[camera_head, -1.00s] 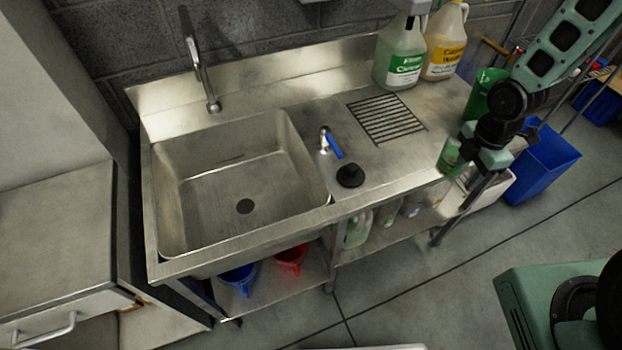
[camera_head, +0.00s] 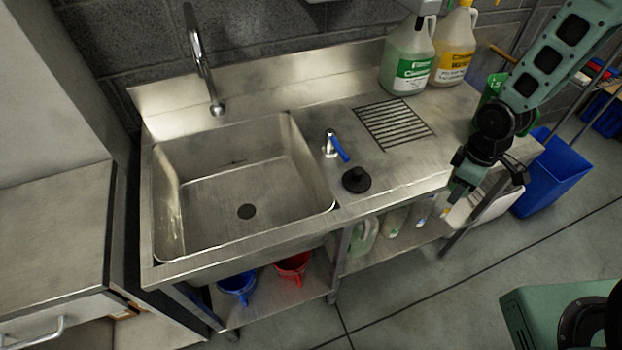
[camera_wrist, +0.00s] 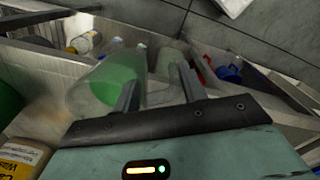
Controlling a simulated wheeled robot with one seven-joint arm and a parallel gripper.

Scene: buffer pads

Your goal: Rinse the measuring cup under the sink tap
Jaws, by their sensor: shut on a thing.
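In the head view, my gripper (camera_head: 460,192) is at the counter's front right edge, right of the sink; I cannot make out the cup clearly there. The steel sink (camera_head: 205,208) shows an empty basin with a dark drain. The curved tap (camera_head: 203,70) rises behind it. A small fitting with a blue lever (camera_head: 338,150) stands right of the basin.
A black round knob-like piece (camera_head: 356,180) and a drain grate (camera_head: 395,124) are on the counter. Two large jugs (camera_head: 408,58) and a green container (camera_head: 492,92) stand behind. Blue (camera_head: 238,287) and red (camera_head: 293,268) buckets sit below. The space above the basin is free.

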